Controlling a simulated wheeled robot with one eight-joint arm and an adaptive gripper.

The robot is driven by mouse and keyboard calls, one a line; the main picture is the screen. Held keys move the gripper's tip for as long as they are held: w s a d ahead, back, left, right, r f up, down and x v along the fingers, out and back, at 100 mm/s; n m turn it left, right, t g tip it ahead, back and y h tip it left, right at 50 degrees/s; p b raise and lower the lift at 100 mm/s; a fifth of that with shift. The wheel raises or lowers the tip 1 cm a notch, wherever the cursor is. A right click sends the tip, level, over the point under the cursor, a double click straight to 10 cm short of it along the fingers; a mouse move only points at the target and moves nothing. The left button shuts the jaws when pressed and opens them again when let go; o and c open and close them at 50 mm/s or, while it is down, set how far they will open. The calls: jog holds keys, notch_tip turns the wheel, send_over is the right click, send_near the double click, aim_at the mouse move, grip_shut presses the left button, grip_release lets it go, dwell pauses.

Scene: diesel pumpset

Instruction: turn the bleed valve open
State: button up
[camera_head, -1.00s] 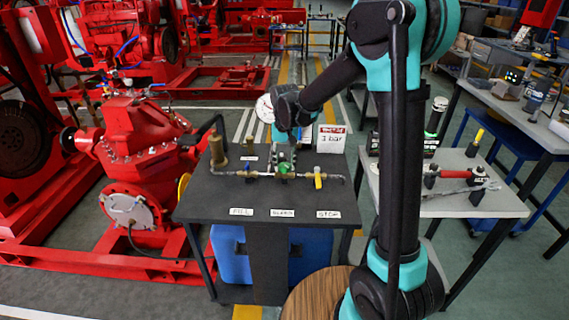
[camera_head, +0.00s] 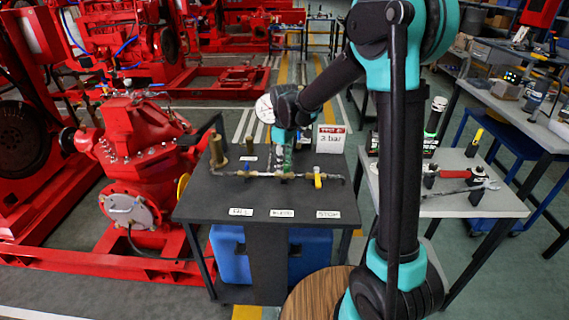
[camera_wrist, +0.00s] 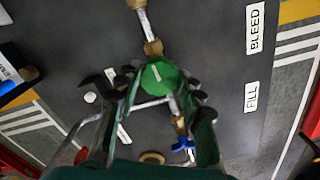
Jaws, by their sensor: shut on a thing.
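The bleed valve's green handle (camera_wrist: 158,80) sits on the metal pipe in the wrist view, close to the BLEED label (camera_wrist: 255,27). My gripper (camera_wrist: 160,92) has its two fingers on either side of this handle and is shut on it. In the head view my gripper (camera_head: 282,160) comes down over the middle of the pipe on the dark table (camera_head: 210,208), behind the BLEED label (camera_head: 282,213). It hides most of the green handle there. The handle's exact turn angle is hard to tell.
A yellow-handled valve (camera_head: 317,178) stands on the pipe to the right. A blue-handled valve (camera_wrist: 182,145) lies on the FILL side. A brass cylinder (camera_head: 216,150) and a 3 bar card (camera_head: 331,139) stand on the table. A red pump (camera_head: 135,140) is left, a tool table (camera_head: 450,205) right.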

aim_at(285, 165)
jog(key=shift+n, duration=1.6)
jog(key=o, duration=1.2)
jog(key=shift+c, duration=0.2)
jog(key=shift+r, duration=0.1)
notch_tip(285, 165, up, 12)
